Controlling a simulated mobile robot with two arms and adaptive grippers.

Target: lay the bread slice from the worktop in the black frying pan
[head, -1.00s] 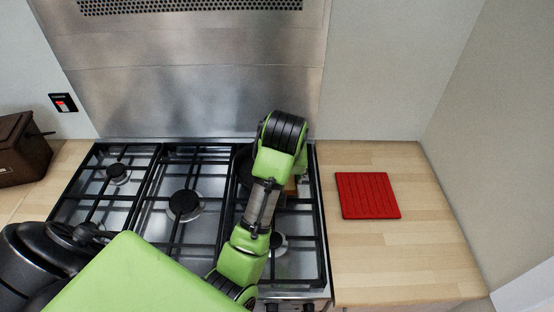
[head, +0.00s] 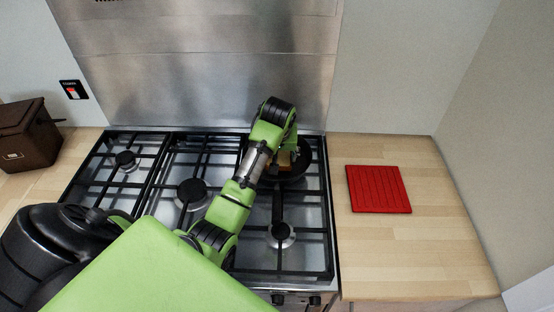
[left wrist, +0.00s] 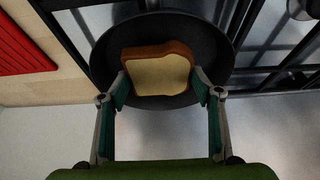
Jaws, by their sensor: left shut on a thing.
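The bread slice (left wrist: 158,72) is pale with a brown crust. My left gripper (left wrist: 158,88) is shut on it, one finger at each side, in the left wrist view. The slice is over the black frying pan (left wrist: 112,42), inside its rim outline; I cannot tell if it touches the pan floor. In the head view the pan (head: 304,160) sits on the back right burner with its handle toward the front. There the bread (head: 285,160) shows only partly beside my left gripper (head: 284,152), which my arm mostly covers. My right gripper is not in view.
A red mat (head: 379,189) lies on the right worktop (head: 420,250), otherwise clear. A brown box (head: 28,135) stands on the left worktop. The steel back panel (head: 200,90) rises behind the hob, and black grates (head: 160,190) cover the burners.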

